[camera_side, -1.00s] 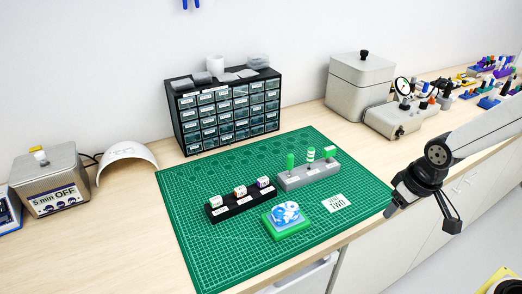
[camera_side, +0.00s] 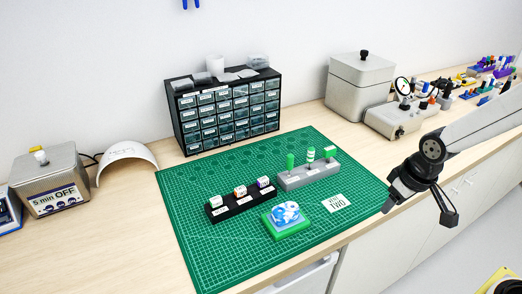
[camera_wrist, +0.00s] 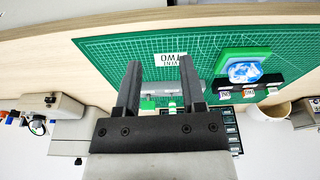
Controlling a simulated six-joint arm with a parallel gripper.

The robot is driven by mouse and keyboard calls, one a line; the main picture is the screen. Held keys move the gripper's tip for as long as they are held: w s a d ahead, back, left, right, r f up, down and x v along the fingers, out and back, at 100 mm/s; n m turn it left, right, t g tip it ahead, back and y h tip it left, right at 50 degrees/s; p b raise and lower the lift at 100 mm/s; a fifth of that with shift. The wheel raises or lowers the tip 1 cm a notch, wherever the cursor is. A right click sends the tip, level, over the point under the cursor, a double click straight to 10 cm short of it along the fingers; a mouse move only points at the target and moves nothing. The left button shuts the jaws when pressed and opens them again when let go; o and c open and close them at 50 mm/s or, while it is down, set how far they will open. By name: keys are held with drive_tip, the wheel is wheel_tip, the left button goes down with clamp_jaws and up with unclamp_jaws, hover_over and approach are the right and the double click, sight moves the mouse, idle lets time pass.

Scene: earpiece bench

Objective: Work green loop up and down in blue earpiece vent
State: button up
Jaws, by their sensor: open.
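The blue-and-white earpiece (camera_side: 285,213) rests on a green block (camera_side: 289,232) at the front of the cutting mat. It also shows in the wrist view (camera_wrist: 244,72). A grey rack (camera_side: 309,176) behind it holds three upright tools: a plain green handle (camera_side: 290,161), a green-and-white striped one (camera_side: 311,154) and one with a white and green top (camera_side: 330,150). I cannot tell which has the loop, as the tips are hidden in the rack. My gripper (camera_side: 418,212) is open and empty, right of the mat and apart from everything; its fingers show in the wrist view (camera_wrist: 161,68).
A black rack (camera_side: 241,204) with several small labelled jars stands left of the earpiece. A card reading "TWO" (camera_side: 334,203) lies on the mat (camera_side: 200,252). A drawer cabinet (camera_side: 225,112), a grey lidded box (camera_side: 360,85) and a gauge device (camera_side: 393,118) stand behind.

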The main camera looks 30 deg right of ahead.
drive_tip(key=w+r+n+g, duration=0.1)
drive_tip(key=w+r+n, duration=0.1)
drive_tip(key=w+n, duration=0.35)
drive_tip(key=w+r+n, duration=0.2)
drive_tip(key=w, duration=0.7)
wheel_tip(320, 180, up, 3)
drive_tip(key=n+g, duration=0.2)
drive_tip(key=n, duration=0.8)
hover_over(312, 147)
drive_tip(key=shift+s+a+f, duration=0.1)
drive_tip(key=shift+f, duration=0.05)
drive_tip(key=shift+f, duration=0.1)
drive_tip(key=shift+f, duration=4.9)
clamp_jaws()
